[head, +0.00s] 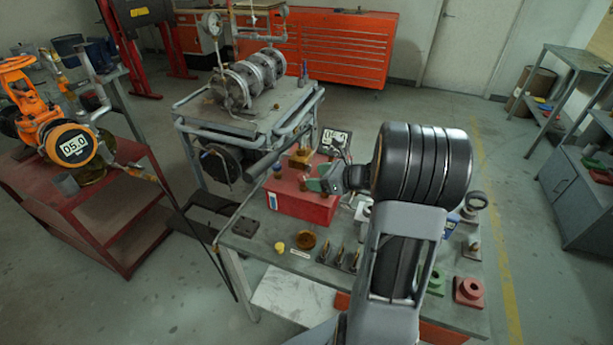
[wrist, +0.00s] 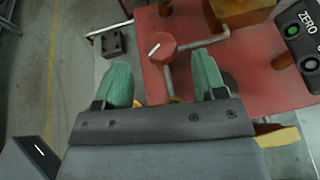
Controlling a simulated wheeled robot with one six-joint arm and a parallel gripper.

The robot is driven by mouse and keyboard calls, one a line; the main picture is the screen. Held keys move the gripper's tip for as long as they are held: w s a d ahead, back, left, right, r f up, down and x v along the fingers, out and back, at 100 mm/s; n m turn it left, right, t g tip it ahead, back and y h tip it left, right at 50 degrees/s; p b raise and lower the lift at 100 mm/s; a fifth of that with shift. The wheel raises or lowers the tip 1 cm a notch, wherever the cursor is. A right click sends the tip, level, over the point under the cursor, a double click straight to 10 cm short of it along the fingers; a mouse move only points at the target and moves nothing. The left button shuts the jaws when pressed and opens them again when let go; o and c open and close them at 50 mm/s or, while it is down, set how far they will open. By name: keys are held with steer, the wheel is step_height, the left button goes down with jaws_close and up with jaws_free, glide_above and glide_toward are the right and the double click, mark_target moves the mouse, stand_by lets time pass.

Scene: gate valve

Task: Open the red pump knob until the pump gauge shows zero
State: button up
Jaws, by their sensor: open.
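The red pump knob (wrist: 161,47) is a faceted knob with a white line on its face. In the wrist view it sits just beyond my gripper (wrist: 163,76), roughly centred between the two green fingers. My gripper is open, and I see no contact with the knob. The red pump box (head: 300,203) stands on the grey workbench in the head view, with my gripper (head: 324,180) at its upper right. There the knob is hidden or too small to make out. The pump gauge (head: 334,139) is a dark display behind the box; its digits are too small to read surely.
A panel marked ZERO (wrist: 305,32) with a green button is at right in the wrist view. Loose fittings (head: 340,255) stand on the bench front. Metal pipes (wrist: 205,42) flank the knob.

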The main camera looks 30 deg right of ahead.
mark_target(304, 176)
steer(key=shift+x, duration=2.3)
steer(key=c, duration=0.9)
steer(key=shift+n+g, duration=0.3)
steer(key=n+g+y+p, duration=0.1)
steer(key=n+g+y, duration=0.1)
steer(key=n+g+y+p, duration=0.1)
steer(key=n+g+y, duration=0.1)
steer(key=shift+w+d+n+p, duration=0.15)
steer(key=shift+w+n+p, duration=0.05)
steer(key=shift+n+p, duration=0.2)
steer(key=n+g+y+p, duration=0.1)
steer(key=n+g, duration=0.3)
steer(key=g, duration=0.1)
steer(key=shift+w+n+g, duration=0.15)
steer(key=shift+n+g, duration=0.15)
steer(key=shift+n, duration=0.1)
steer(key=shift+n+g+y, duration=0.3)
steer(key=shift+g, duration=0.1)
